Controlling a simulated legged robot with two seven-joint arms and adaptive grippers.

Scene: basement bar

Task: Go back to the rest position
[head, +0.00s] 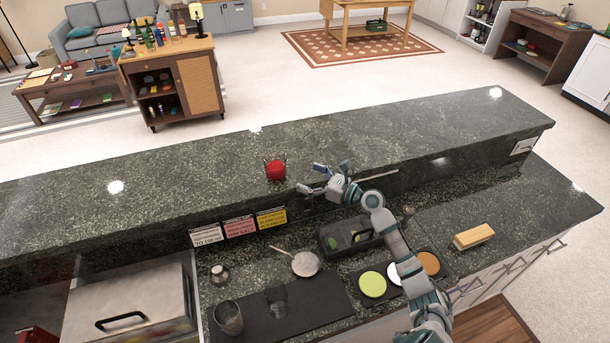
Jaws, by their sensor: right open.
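My right gripper (312,178) is open, with its fingers pointing left in front of the upper dark stone ledge (400,140). Nothing shows between its fingers. My right arm rises from the bottom right over the lower counter. A red object (275,169) sits on the ledge just left of the gripper, apart from it. My left gripper and arm are not in view.
The lower counter holds a black bin (330,236), a pan (305,264), a glass (228,317), a tray with coloured round pieces (372,284) and a wooden block (473,236). Signs (238,226) hang on the ledge front. The ledge's right part is clear.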

